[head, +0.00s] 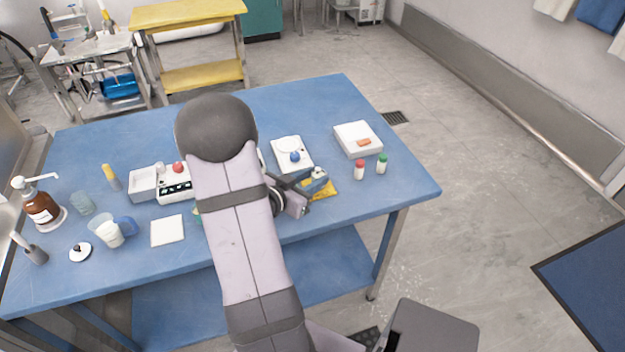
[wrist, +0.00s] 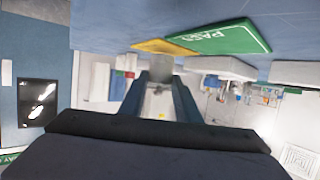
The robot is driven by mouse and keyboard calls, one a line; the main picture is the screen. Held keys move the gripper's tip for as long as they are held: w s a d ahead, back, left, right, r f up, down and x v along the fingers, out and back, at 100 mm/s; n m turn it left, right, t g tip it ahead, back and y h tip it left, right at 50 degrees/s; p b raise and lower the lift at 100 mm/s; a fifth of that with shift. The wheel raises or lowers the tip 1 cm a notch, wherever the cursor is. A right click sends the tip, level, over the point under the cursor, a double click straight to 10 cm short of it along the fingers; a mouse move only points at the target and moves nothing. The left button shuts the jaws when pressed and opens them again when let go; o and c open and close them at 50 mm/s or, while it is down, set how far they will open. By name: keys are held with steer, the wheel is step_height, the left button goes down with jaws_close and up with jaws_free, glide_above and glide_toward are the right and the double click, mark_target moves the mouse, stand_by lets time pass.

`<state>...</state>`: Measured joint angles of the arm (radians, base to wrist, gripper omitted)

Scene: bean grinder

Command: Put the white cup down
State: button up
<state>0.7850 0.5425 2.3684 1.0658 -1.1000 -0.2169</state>
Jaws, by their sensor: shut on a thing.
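My gripper (head: 314,182) is at the right-centre of the blue table, over a yellow mat (head: 330,192). Its fingers are closed on a small white thing (head: 319,172), which I take to be the white cup; only a little of it shows between them. In the wrist view my gripper's fingers (wrist: 158,80) hide most of it, and its contact with anything below cannot be seen. The yellow mat (wrist: 150,46) and a green mat with lettering (wrist: 225,38) lie beyond the fingers there.
On the blue table (head: 300,105), a white scale (head: 291,148) with a blue-topped item, a white box (head: 358,138), a red-capped bottle (head: 359,170) and a green-capped bottle (head: 382,164) stand near my gripper. Beakers (head: 101,228) and a pump bottle (head: 40,205) are at left. The right corner is clear.

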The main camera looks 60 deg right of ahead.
steer(key=shift+f, duration=0.3)
steer(key=o, duration=1.1)
steer(key=shift+o, duration=0.2)
steer(key=shift+r, duration=0.2)
steer(key=v, duration=1.2)
steer(key=shift+f, duration=0.1)
